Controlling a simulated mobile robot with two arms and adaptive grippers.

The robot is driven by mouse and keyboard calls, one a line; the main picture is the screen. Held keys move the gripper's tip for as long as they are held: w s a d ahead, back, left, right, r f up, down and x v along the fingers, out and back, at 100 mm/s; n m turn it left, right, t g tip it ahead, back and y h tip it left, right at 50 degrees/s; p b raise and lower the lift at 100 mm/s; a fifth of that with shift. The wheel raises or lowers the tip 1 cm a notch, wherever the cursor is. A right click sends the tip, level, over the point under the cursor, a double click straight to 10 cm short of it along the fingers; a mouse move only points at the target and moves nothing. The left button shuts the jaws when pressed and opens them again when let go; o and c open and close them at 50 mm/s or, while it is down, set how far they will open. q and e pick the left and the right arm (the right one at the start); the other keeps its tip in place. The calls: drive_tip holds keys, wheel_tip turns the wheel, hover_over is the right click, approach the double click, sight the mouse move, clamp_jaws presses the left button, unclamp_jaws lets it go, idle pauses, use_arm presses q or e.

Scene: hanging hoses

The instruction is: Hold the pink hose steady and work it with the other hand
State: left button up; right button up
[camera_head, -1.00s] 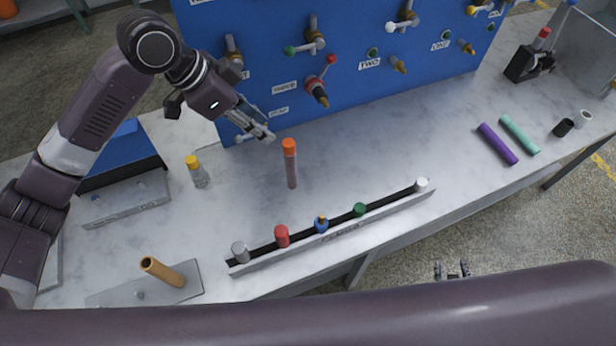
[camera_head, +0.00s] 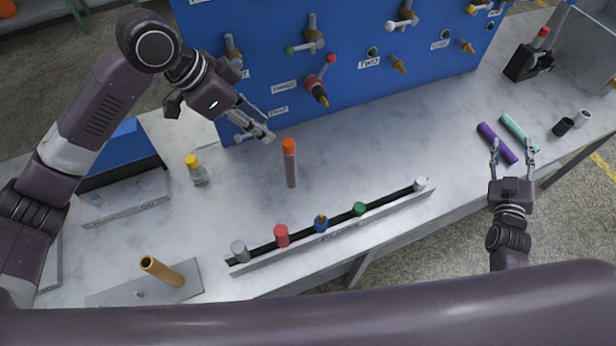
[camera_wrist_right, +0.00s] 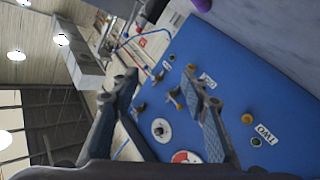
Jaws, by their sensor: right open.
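I see no pink hose in either view. My left gripper (camera_head: 265,137) is at the lower left part of the blue panel (camera_head: 345,70), above the table behind the orange-capped tube. Its fingers are seen edge-on, and I cannot tell whether they are open or hold anything. My right gripper (camera_head: 513,148) is open and empty at the table's right front edge, by the purple cylinder (camera_head: 497,143) and the teal cylinder (camera_head: 519,134). In the right wrist view its two spread fingers (camera_wrist_right: 155,85) have the blue panel beyond them.
An orange-capped tube (camera_head: 290,163) and a yellow-capped bottle (camera_head: 197,170) stand on the marble table. A rail (camera_head: 390,206) with several coloured caps lies along the front. A tan tube (camera_head: 162,271) rises from a plate at the lower left. Valves and pegs stick out of the panel.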

sight(293, 169)
drive_tip(key=w+a+r+n+y, duration=0.1)
drive_tip(key=w+a+y, duration=0.2)
drive_tip(key=a, duration=0.7)
drive_tip(key=w+a+n+y, duration=0.2)
drive_tip(key=w+a+y, duration=0.15)
drive_tip(key=a, duration=0.55)
drive_tip(key=w+a+r+n+y, duration=0.1)
drive_tip(key=w+a+y, duration=0.25)
drive_tip(key=a, duration=0.65)
drive_tip(key=s+a+f+g+y, duration=0.1)
drive_tip(key=s+a, duration=0.3)
drive_tip(key=a, duration=0.3)
drive_tip(key=s+a+f+n+g+y, duration=0.1)
drive_tip(key=s+a, duration=0.3)
drive_tip(key=a, duration=0.4)
drive_tip(key=s+a+f+g+y, duration=0.2)
drive_tip(key=s+a+g+y, duration=0.1)
drive_tip(key=a, duration=0.5)
drive_tip(key=shift+s+f+n, duration=0.15)
drive_tip(key=shift+s+n, duration=0.25)
drive_tip(key=shift+s, duration=0.4)
drive_tip(key=x, duration=0.7)
drive_tip(key=shift+w+a+f, duration=0.1)
drive_tip(key=shift+w+a, duration=0.05)
drive_tip(key=shift+a, duration=0.05)
